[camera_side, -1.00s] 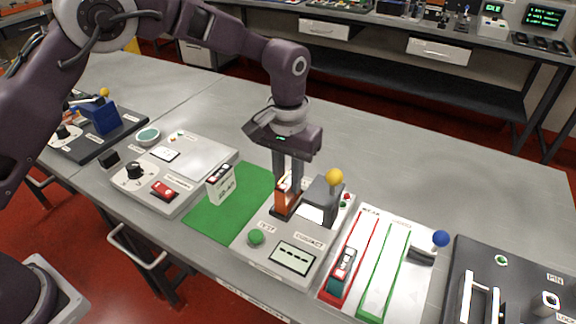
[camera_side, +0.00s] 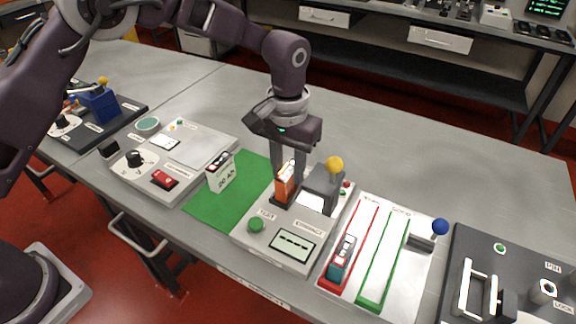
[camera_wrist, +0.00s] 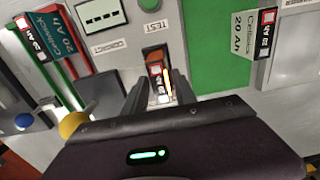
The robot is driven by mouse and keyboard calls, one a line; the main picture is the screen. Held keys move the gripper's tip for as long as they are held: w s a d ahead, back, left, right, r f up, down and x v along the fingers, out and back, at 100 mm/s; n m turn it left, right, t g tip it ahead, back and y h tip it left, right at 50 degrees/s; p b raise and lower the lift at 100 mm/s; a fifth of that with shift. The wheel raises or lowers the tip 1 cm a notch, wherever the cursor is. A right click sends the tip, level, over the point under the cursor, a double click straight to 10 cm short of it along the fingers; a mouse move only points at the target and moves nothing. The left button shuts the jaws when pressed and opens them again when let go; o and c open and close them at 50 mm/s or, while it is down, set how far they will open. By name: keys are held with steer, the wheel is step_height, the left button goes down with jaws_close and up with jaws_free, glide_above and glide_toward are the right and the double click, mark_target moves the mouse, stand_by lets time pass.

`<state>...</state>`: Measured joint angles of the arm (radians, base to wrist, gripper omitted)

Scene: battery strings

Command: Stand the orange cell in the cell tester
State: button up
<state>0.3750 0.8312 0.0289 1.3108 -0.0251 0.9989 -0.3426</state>
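The orange cell (camera_side: 285,184) stands upright in the dark slot of the cell tester (camera_side: 262,249). In the wrist view the cell (camera_wrist: 157,76) shows its end and sits in the slot beside the TEST label. My gripper (camera_side: 287,165) is over the slot, with its fingers on either side of the cell's upper part. In the wrist view the fingers (camera_wrist: 158,92) look spread, with narrow gaps to the cell. The slot's bottom is hidden.
The tester's grey block with a yellow-knobbed lever (camera_side: 334,165) stands close right of my gripper. A white cell (camera_side: 221,172) stands left on the green mat (camera_side: 212,212). Bare table lies behind.

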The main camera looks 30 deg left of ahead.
steer(key=shift+o, duration=1.1)
step_height(320, 180, up, 7)
steer(key=shift+r, duration=0.1)
steer(key=s+a+r+t, duration=0.3)
steer(key=s+a+r, duration=0.9)
steer(key=s+r, duration=0.2)
steer(key=s+a+f+t, duration=0.1)
steer(key=s+a, duration=0.1)
steer(key=s, duration=0.5)
steer(key=s+a+f+t, duration=0.1)
steer(key=s+a+f, duration=0.1)
steer(key=s, duration=0.6)
steer(key=shift+s+a+f+t, duration=0.2)
steer(key=shift+a+f+t, duration=0.1)
steer(key=shift+a, duration=0.15)
